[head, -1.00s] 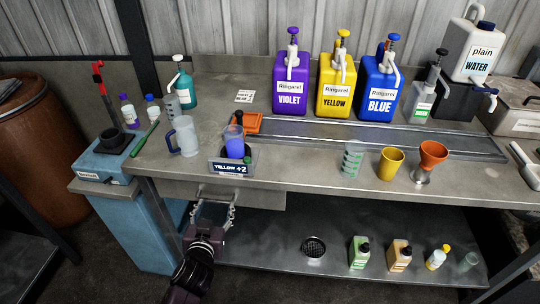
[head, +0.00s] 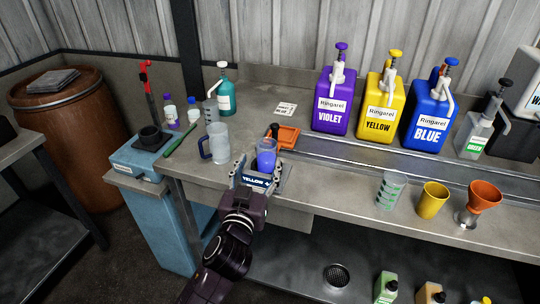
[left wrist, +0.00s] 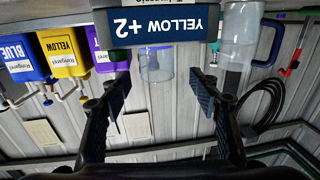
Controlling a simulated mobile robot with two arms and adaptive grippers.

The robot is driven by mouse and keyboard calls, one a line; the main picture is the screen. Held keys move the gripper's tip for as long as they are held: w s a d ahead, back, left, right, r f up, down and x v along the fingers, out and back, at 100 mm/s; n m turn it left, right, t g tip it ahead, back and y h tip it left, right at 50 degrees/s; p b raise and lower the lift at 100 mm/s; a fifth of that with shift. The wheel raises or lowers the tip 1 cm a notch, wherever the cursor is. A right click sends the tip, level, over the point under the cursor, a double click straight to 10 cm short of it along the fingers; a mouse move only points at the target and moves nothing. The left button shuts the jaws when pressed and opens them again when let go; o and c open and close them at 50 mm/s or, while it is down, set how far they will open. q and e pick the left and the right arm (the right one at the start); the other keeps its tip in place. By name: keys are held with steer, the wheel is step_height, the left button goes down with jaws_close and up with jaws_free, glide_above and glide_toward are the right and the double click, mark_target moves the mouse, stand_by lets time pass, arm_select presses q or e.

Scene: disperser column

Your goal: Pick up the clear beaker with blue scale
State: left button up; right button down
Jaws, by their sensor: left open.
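A clear beaker (head: 266,154) with blue showing in it stands in a small holder at the table's front; its scale is too small to make out. The holder bears a "YELLOW +2" sign (head: 258,181). The beaker also shows, upside down, in the left wrist view (left wrist: 156,64), between the fingers and beyond the sign (left wrist: 160,23). My left gripper (head: 261,172) is open and empty at the holder's front, its fingers either side of the sign. In the left wrist view the open fingers (left wrist: 160,85) do not close on the beaker. My right gripper is not in view.
A clear jug with a blue handle (head: 217,144) stands left of the beaker. An orange tray (head: 286,137) lies behind it. A green-scaled beaker (head: 390,190), a yellow cup (head: 433,199) and an orange funnel (head: 484,196) stand to the right. Violet, yellow and blue containers stand behind.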

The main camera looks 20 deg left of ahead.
mark_target(264, 155)
arm_select(q)
steer(key=shift+w, duration=0.4)
steer(key=shift+w+a+r, duration=0.1)
steer(key=shift+w, duration=0.25)
steer(key=shift+w+r+p, duration=0.15)
steer(key=shift+w+p, duration=0.2)
steer(key=shift+w, duration=0.2)
steer(key=w+p, duration=0.1)
steer(key=w, duration=0.3)
steer(key=shift+w+f, duration=0.1)
steer(key=shift+f, duration=0.1)
steer(key=shift+w+f, duration=0.1)
steer(key=shift+w, duration=0.3)
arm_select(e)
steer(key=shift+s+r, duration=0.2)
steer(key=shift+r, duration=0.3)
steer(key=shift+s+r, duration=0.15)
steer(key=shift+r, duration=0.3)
arm_select(q)
steer(key=shift+c, duration=1)
steer(key=c, duration=1.1)
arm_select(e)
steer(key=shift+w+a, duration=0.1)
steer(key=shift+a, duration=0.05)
